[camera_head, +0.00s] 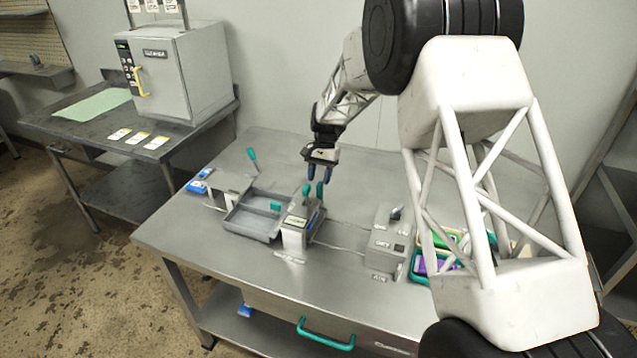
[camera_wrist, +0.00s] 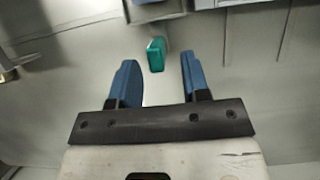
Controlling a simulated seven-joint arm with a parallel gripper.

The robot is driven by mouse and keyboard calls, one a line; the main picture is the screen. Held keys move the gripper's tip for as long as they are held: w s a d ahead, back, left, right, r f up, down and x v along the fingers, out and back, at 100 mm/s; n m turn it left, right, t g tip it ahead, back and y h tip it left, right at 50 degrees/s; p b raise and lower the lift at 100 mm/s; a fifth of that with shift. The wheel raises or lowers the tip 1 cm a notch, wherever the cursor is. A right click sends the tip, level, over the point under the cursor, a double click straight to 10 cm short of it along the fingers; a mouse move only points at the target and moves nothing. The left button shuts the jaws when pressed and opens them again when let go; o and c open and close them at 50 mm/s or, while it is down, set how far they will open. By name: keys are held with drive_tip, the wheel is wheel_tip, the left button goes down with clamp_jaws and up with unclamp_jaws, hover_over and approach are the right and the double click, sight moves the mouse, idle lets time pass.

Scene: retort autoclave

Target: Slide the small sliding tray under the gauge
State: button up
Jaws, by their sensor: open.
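I cannot tell for sure whether this device is the gauge. Upright teal handles (camera_head: 306,190) stand at and behind it. In the wrist view a teal handle (camera_wrist: 156,54) shows in the gap between the fingertips, with space on both sides; contact is not visible. A grey divided tray (camera_head: 247,226) with a teal knob (camera_head: 276,206) lies left of the device. The small sliding tray cannot be told clearly from the nearby parts.
A grey box (camera_head: 386,248) with a dark knob stands right of centre, near teal-edged bins (camera_head: 420,268). A teal-handled lever (camera_head: 252,154) stands at the back left. The front of the metal table (camera_head: 220,262) is mostly clear.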

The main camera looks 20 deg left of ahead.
drive_tip(key=v, duration=0.5)
idle(0.5)
drive_tip(key=s+d+r+t, duration=0.1)
drive_tip(key=s+d+r, duration=0.5)
drive_tip(key=d, duration=0.4)
drive_tip(key=s+d+r+t, duration=0.1)
drive_tip(key=s+d+r, duration=0.3)
drive_tip(key=d+r, duration=0.45)
drive_tip(key=s+d+r+t, duration=0.1)
drive_tip(key=s+d+r, duration=0.4)
drive_tip(key=d, duration=0.7)
drive_tip(key=s+d+t, duration=0.1)
drive_tip(key=s+d, duration=0.5)
drive_tip(key=s, duration=0.4)
drive_tip(key=s+d+f+t, duration=0.1)
drive_tip(key=s+d, duration=0.5)
drive_tip(key=s, duration=0.4)
drive_tip(key=s+d+t, duration=0.2)
drive_tip(key=s+d, duration=0.5)
drive_tip(key=s, duration=0.4)
drive_tip(key=shift+f, duration=0.15)
